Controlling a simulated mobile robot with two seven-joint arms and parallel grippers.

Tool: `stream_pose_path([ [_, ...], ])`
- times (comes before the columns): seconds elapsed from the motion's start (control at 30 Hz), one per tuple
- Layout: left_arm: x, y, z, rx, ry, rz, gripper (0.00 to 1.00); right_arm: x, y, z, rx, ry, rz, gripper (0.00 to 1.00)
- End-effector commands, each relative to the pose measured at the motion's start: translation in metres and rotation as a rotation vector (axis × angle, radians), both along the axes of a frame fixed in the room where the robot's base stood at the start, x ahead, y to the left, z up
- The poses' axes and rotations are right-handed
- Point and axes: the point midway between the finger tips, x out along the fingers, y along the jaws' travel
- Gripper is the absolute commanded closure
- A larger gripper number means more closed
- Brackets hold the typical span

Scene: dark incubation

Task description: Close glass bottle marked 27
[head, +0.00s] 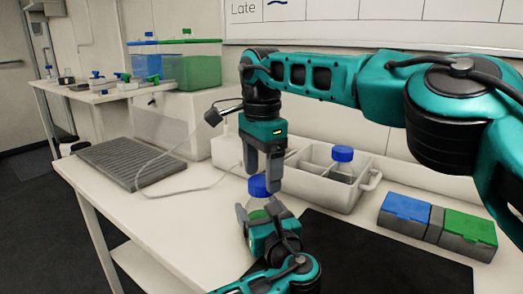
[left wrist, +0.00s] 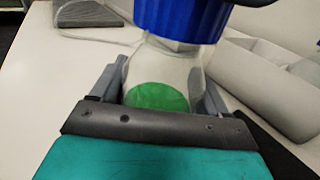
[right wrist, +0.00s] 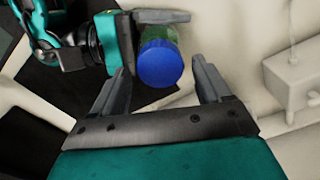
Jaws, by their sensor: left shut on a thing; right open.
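A clear glass bottle (left wrist: 165,75) with a blue cap (left wrist: 180,18) and green at its bottom is held upright by my left gripper (left wrist: 160,88), which is shut on its body. In the head view its blue cap (head: 258,186) sits on top of it. No number is readable on it. My right gripper (head: 263,182) points down over the cap, open. In the right wrist view the cap (right wrist: 160,64) lies between the open fingers, seen from above, with no clear contact. A second blue-capped bottle (head: 342,168) stands in the white tray.
The divided white tray (head: 372,188) stands behind the grippers. Blue (head: 404,207) and green (head: 468,229) boxes stand at the right near a black mat (head: 385,262). A grey ridged plate (head: 130,163) and a cable lie at the left. The white table's front left is clear.

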Motion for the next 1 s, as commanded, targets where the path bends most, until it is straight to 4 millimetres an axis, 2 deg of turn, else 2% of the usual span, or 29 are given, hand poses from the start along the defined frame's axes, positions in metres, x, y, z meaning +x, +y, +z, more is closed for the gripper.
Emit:
stream_pose_path([
  [0.2, 0.0, 0.0, 0.0, 0.0, 0.0, 0.0, 1.0, 0.0, 0.0, -0.017, 0.001, -0.001, 0.0, 0.23],
  [0.5, 0.0, 0.0, 0.0, 0.0, 0.0, 0.0, 1.0, 0.0, 0.0, -0.019, 0.001, -0.001, -0.001, 0.23],
  [1.0, 0.0, 0.0, 0.0, 0.0, 0.0, 0.0, 1.0, 0.0, 0.0, -0.019, 0.001, -0.001, 0.0, 0.7],
])
